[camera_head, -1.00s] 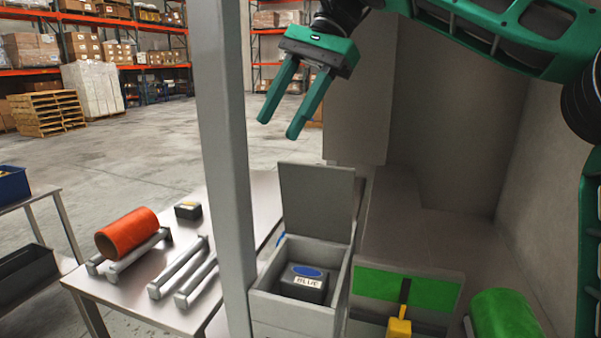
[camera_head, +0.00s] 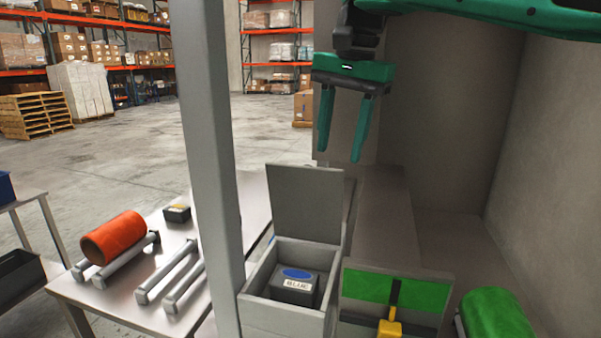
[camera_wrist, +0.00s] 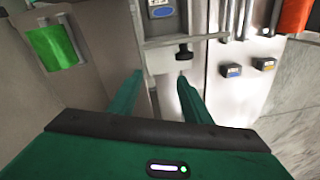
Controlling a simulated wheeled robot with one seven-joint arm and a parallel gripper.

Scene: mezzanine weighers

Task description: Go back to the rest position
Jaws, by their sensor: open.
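My gripper (camera_head: 343,140) is green, open and empty. In the head view it hangs in the air at the upper middle, fingers pointing down, above and behind a grey bin (camera_head: 285,320) with its lid (camera_head: 305,200) raised. A dark block labelled BLUE (camera_head: 296,286) sits inside the bin. In the wrist view my gripper (camera_wrist: 160,85) has its two fingers spread apart with nothing between them.
A grey post (camera_head: 208,150) stands left of the bin. A table (camera_head: 120,300) at left holds an orange roll (camera_head: 113,237) on rails and a small dark block (camera_head: 177,213). A green panel with a yellow-ended handle (camera_head: 389,328) and a green roll (camera_head: 495,318) are at right.

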